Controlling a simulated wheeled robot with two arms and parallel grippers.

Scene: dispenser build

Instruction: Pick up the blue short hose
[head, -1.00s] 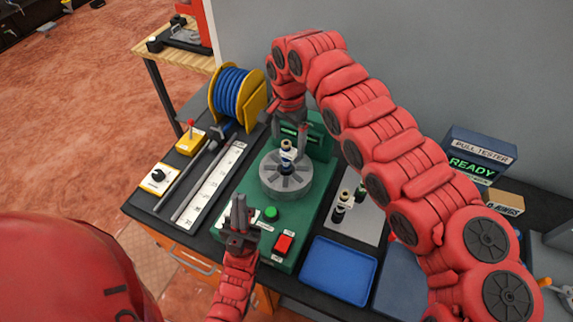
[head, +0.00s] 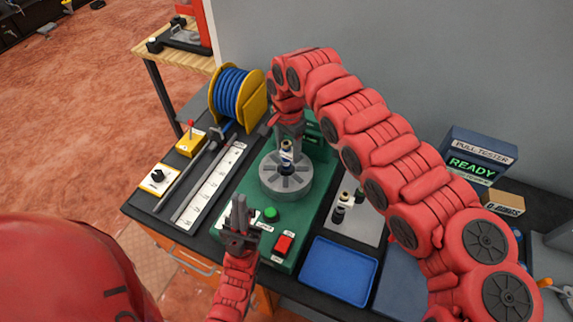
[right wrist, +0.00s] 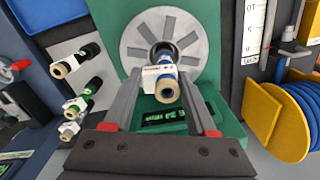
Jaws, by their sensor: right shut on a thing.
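The blue short hose (head: 286,158) stands upright at the centre of the round grey slotted die (head: 272,184) of the green machine. It has a pale end, a white tag and a blue band, and also shows in the right wrist view (right wrist: 167,88). My right gripper (head: 290,140) reaches down over the die and is shut on the hose; in the right wrist view its fingers (right wrist: 160,88) lie on both sides. The hose's lower end is hidden in the die. My left gripper (head: 239,210) is in front of the machine, empty, its fingers together.
Several other hose pieces (head: 340,212) stand on a grey mat to the right. A blue tray (head: 338,270) lies at the front. A hose reel (head: 236,93), ruler (head: 212,185) and switch boxes are left.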

